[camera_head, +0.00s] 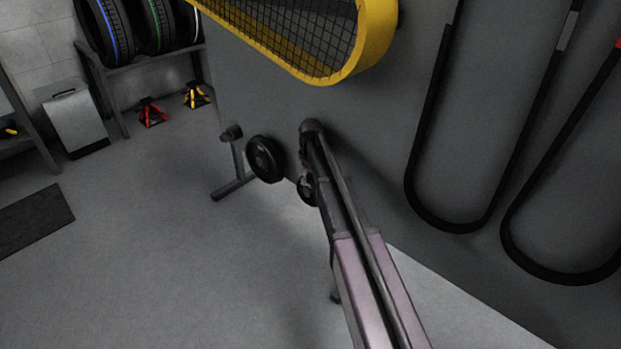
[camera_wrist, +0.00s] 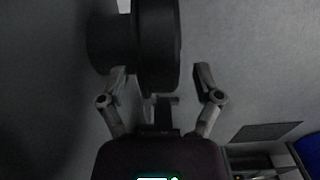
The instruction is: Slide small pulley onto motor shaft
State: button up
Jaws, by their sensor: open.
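A dark round wheel, likely the small pulley (camera_head: 265,159), stands on edge in front of the grey panel in the head view. In the wrist view the dark wheel (camera_wrist: 158,45) shows edge-on at the top, with a narrower dark cylinder on its left. My gripper (camera_wrist: 160,80) is open, one finger on each side of the wheel's lower rim. The left fingertip is close to the wheel; contact cannot be told. The right finger stands clear of it. In the head view my gripper is mostly hidden by my arm. I cannot make out the motor shaft.
A yellow belt guard (camera_head: 372,45) with mesh is above my arm. Dark belts (camera_head: 448,224) hang on the panel (camera_head: 400,110) at right. A dark stand (camera_head: 234,188) is left of the wheel. Tyres, red and yellow jacks and a grey bin are farther back.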

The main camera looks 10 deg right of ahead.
jog(key=shift+f+b, duration=0.3)
jog(key=shift+f, duration=0.2)
grip_shut()
jog(key=shift+r, duration=0.1)
dwell(0.3)
jog(key=shift+s+a, duration=0.15)
jog(key=shift+a, duration=0.05)
dwell(0.3)
jog(key=s+a, duration=0.5)
jog(key=a, duration=0.2)
dwell(1.9)
jog(key=shift+s, duration=0.1)
dwell(0.4)
